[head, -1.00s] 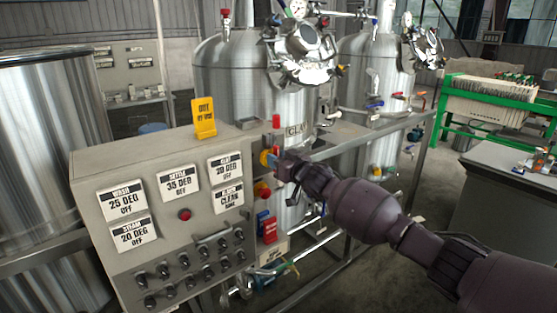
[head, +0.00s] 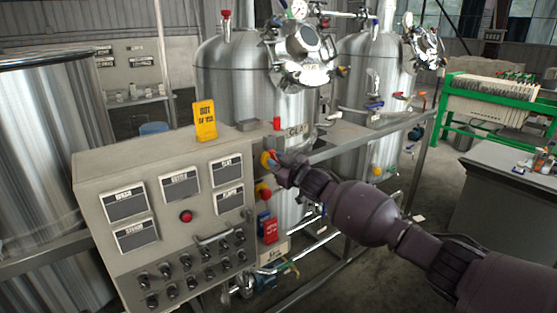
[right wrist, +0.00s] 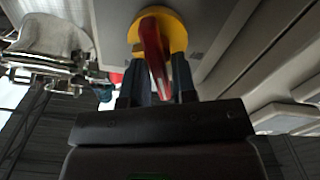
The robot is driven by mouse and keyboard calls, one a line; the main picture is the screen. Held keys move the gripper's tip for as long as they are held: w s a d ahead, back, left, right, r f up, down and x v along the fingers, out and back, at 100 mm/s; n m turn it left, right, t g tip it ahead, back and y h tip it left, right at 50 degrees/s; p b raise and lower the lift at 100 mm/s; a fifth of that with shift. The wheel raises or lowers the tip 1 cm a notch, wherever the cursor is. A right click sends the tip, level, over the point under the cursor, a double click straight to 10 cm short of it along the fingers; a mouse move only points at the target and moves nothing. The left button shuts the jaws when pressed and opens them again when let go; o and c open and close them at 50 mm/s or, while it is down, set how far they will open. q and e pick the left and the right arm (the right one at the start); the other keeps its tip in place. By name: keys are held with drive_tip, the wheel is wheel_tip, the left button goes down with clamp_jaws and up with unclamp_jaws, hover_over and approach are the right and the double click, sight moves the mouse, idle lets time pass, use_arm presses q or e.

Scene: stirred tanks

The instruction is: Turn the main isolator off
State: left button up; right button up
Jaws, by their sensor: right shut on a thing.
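The main isolator (head: 264,158) is a rotary switch with a yellow disc and a red handle on the right side of the grey control cabinet (head: 170,270). In the right wrist view the red handle (right wrist: 154,50) crosses the yellow disc (right wrist: 179,36), leaning slightly off the line of my fingers. My right gripper (head: 275,161) is shut on the red handle, with one finger on each side of it, and partly hides the switch in the head view. The cabinet's display panels (head: 180,186) are dark below their title strips. My left gripper is not in view.
Below the isolator are another red-and-yellow control (head: 263,190) and a red tag (head: 271,230). A yellow sign (head: 205,121) stands on the cabinet top. Steel tanks (head: 228,80) and a rail (head: 365,135) stand close behind my right arm.

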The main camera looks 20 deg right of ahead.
drive_tip(key=n, duration=0.4)
drive_tip(key=f+n, duration=0.1)
drive_tip(key=n, duration=0.8)
drive_tip(key=shift+s+a+f, duration=0.1)
drive_tip(key=shift+a+f, duration=0.05)
drive_tip(key=shift+a, duration=0.25)
drive_tip(key=shift+n, duration=0.3)
drive_tip(key=o, duration=0.7)
drive_tip(key=v, duration=1)
drive_tip(key=shift+s, duration=0.4)
drive_tip(key=shift+d, duration=0.2)
